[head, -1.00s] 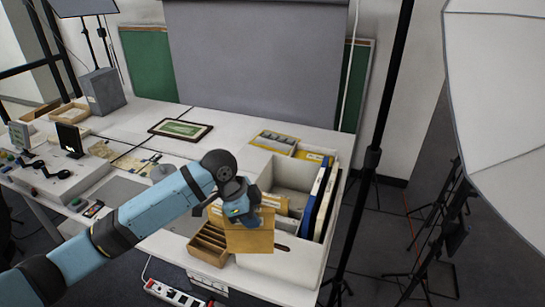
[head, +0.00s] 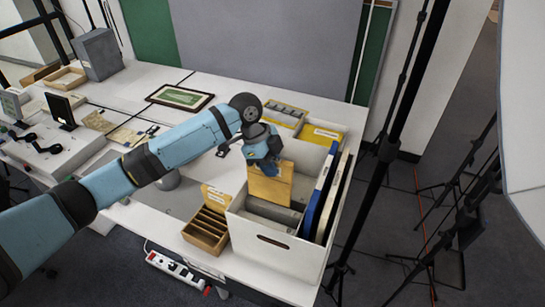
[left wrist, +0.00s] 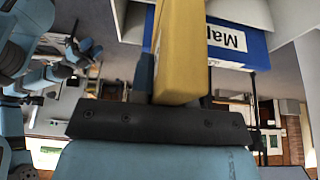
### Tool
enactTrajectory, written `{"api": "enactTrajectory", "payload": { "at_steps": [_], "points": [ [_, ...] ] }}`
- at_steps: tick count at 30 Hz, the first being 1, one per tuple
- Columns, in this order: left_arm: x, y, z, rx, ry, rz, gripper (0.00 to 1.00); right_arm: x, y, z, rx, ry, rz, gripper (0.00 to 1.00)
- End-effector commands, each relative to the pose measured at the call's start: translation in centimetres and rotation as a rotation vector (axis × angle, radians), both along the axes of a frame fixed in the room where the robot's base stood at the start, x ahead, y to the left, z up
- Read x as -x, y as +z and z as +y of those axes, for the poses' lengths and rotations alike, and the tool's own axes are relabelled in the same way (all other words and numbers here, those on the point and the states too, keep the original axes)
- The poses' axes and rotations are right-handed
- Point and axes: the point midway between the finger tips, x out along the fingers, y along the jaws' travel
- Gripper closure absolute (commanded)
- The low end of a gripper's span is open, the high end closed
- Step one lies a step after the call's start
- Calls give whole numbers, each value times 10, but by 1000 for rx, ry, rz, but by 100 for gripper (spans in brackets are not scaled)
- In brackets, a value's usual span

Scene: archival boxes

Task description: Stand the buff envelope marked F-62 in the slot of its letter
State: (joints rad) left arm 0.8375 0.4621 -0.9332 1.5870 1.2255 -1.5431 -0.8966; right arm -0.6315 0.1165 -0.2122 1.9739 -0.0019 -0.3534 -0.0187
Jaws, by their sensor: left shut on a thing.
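My left gripper (head: 268,165) is shut on the top of a buff envelope (head: 270,188), which hangs upright. In the head view the envelope appears over the inside of the white archival box (head: 272,254), in front of its grey dividers (head: 268,213). I cannot tell how deep its lower edge is. In the left wrist view the envelope (left wrist: 179,55) runs up from the gripper, close to a blue folder (left wrist: 240,44) with a partly hidden label. The marking F-62 cannot be read. My right gripper is not in view.
Blue and black-edged folders (head: 322,200) stand at the box's right side. A small slotted wooden rack (head: 206,231) sits left of the box. Yellow folders (head: 322,134) lie behind it. A dark light stand (head: 385,150) rises to the right.

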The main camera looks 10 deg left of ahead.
Motion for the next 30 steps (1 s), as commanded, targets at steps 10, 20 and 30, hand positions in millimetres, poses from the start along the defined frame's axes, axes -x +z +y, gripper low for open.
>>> {"api": "enactTrajectory", "payload": {
  "at_steps": [10,20,30],
  "points": [
    [0,-65,0,1,2,1,100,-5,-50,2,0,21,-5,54],
    [0,-112,0,0,0,0,100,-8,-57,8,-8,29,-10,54],
    [-1,-128,0,1,1,0,100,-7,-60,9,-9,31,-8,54]
  ]
}}
